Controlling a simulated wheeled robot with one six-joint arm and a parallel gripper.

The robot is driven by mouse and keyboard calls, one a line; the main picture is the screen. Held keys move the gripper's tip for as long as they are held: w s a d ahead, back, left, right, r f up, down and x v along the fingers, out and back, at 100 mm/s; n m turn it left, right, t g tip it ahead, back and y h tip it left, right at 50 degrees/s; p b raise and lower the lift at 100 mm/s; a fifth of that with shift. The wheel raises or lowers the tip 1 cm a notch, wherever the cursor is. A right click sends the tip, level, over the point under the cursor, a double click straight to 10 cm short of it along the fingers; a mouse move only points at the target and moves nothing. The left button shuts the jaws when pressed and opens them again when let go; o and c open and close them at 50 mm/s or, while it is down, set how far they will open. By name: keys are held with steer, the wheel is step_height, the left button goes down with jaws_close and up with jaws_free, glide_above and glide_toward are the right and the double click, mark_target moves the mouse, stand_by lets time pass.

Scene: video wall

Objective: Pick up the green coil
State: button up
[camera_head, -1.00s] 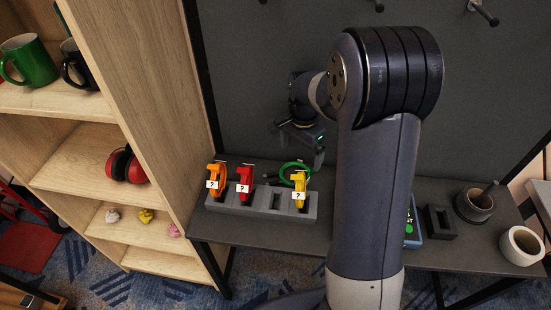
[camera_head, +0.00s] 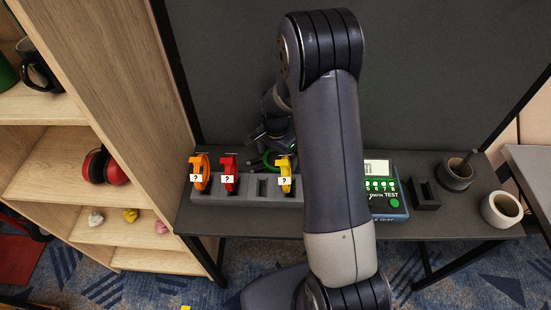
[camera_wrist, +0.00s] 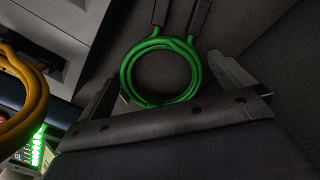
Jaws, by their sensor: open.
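The green coil (camera_wrist: 125,72) lies on the dark shelf top in the wrist view, with two dark connector ends at its top. In the head view a small part of the green coil (camera_head: 268,159) shows behind the grey holder, partly hidden by my arm. My gripper (camera_wrist: 168,85) is open, with one finger on each side of the coil in the wrist view. I cannot tell whether the fingers touch it. In the head view my gripper (camera_head: 268,138) is just above and behind the coil, mostly dark and partly hidden.
A grey slotted holder (camera_head: 235,200) carries orange (camera_head: 201,165), red (camera_head: 229,165) and yellow (camera_head: 284,168) coils, with one slot empty. A blue tester (camera_head: 388,205), a dark block (camera_head: 424,194) and pots stand at right. A wooden shelf (camera_head: 120,60) stands at left.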

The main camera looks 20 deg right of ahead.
steer(key=shift+c, duration=0.4)
steer(key=c, duration=0.8)
steer(key=shift+c, duration=0.2)
step_height(320, 180, up, 18)
steer(key=s+a+b, duration=0.1)
steer(key=s+a, duration=0.1)
steer(key=s, duration=0.6)
steer(key=s+a, duration=0.3)
steer(key=s, duration=0.6)
steer(key=shift+a+b, duration=0.3)
steer(key=shift+b, duration=0.05)
